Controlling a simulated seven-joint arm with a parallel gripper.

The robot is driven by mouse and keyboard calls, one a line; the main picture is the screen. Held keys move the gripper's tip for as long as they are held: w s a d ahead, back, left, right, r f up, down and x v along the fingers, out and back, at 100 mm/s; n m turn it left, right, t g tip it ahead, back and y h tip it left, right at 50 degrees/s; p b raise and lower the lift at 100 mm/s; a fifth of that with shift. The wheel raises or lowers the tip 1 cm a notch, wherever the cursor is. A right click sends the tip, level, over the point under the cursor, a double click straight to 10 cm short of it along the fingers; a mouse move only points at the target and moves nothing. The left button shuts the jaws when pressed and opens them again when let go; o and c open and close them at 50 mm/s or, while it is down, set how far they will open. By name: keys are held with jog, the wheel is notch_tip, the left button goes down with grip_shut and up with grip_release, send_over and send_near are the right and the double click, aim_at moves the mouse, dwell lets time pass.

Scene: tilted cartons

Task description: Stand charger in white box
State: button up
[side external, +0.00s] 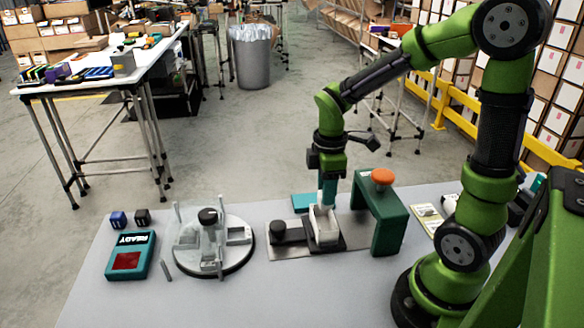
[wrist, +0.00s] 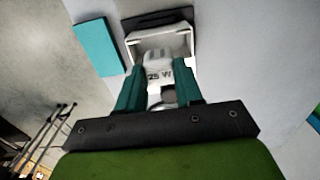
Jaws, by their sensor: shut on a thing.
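The white box (side external: 324,237) stands open-topped on a dark metal plate in the side view. Its white rim also shows in the wrist view (wrist: 161,41), with a dark edge behind it. My gripper (wrist: 159,78) has teal fingers, shut on the white charger (wrist: 158,70), which is marked "25 W". In the side view my gripper (side external: 324,205) points down right at the box's top. The charger lies within the outline of the box opening in the wrist view; how deep it sits, and whether it touches the walls, I cannot tell.
A green press frame (side external: 389,222) with an orange knob (side external: 382,176) stands close right of the box. A black knob (side external: 291,232) is on its left. Further left are a round fixture (side external: 236,262) and a teal READY unit (side external: 131,256). A teal block (side external: 303,202) lies behind.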

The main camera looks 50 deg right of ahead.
jog(key=shift+f, duration=3.55)
jog(key=shift+f, duration=0.2)
jog(key=o, duration=1.1)
jog(key=shift+c, duration=0.2)
jog(key=c, duration=0.4)
jog(key=shift+o, duration=0.2)
jog(key=shift+r, duration=4)
